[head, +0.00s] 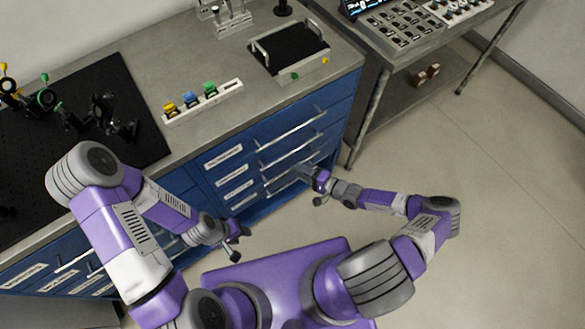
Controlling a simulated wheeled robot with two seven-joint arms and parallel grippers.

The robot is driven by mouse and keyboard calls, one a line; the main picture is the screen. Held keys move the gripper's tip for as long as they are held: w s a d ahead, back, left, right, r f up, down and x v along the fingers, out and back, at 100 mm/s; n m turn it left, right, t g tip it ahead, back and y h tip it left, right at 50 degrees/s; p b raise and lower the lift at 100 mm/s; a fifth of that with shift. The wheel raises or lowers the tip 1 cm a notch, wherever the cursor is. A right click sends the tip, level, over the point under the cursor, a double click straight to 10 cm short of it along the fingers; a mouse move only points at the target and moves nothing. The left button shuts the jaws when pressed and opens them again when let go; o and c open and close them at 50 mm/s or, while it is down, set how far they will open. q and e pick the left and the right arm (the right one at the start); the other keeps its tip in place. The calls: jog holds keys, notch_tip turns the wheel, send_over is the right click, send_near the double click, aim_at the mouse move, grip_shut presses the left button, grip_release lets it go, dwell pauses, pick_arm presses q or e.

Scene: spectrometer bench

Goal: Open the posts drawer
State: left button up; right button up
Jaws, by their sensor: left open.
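A blue drawer cabinet (335,103) stands under the bench top, with several stacked drawers, white labels (223,157) and long bar handles (292,130). The labels are too small to read, so I cannot tell which is the posts drawer. All the drawer fronts that show look flush. My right gripper (310,173) is at the right part of the cabinet front, close to the lower handles. I cannot tell whether it touches a handle or whether its fingers are shut. My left gripper (236,246) is open and empty, low in front of the cabinet, apart from the handles.
On the bench top are a black breadboard (130,115) with optics, a white rack (203,101) with coloured parts and a black tray (290,45) with handles. A metal cart (400,70) with equipment stands right of the cabinet. The floor (480,190) at the right is clear.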

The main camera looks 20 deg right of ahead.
jog(key=shift+b+x, duration=0.4)
jog(key=shift+x, duration=1.8)
jog(key=shift+s, duration=0.1)
grip_shut()
